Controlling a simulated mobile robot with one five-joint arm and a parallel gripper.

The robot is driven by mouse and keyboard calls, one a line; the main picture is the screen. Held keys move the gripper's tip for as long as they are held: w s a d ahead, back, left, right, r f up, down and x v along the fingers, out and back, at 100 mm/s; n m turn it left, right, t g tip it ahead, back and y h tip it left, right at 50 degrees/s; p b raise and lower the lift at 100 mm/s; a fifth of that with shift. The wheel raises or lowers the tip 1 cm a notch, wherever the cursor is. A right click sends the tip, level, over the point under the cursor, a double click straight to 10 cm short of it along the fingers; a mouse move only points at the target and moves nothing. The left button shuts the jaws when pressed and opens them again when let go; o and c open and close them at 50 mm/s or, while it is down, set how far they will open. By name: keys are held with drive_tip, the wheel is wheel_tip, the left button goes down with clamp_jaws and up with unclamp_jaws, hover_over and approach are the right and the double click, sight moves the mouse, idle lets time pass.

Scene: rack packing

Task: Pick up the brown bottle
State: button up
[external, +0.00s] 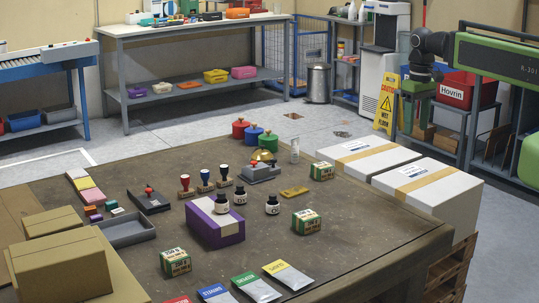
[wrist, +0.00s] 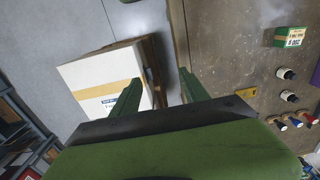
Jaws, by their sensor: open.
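Several small bottles stand on the brown table, and none reads clearly as brown; they look near-black with pale labels. One bottle (external: 272,205) stands alone on the tabletop. Two more, a left bottle (external: 222,204) and a right bottle (external: 240,196), stand by the purple-and-white box (external: 215,222). In the wrist view, small dark bottles (wrist: 287,74) show at the right, well off to the side of my gripper (wrist: 160,83). My gripper is open and empty, with its green fingers apart near the table edge and a white carton. In the external view my arm is at the upper right.
White cartons (external: 367,157) with tan tape stand along the table's right side. Stamps (external: 204,180), a bell (external: 262,168), a yellow block (external: 294,191) and green-and-white boxes (external: 306,221) surround the bottles. Packets (external: 290,277) lie in front. Cardboard boxes (external: 70,265) stand at left.

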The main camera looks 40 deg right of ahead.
wheel_tip(320, 180, down, 3)
drive_tip(key=shift+r+b, duration=0.15)
drive_tip(key=shift+b, duration=0.6)
drive_tip(key=shift+o, duration=0.5)
drive_tip(key=shift+r+p, duration=0.3)
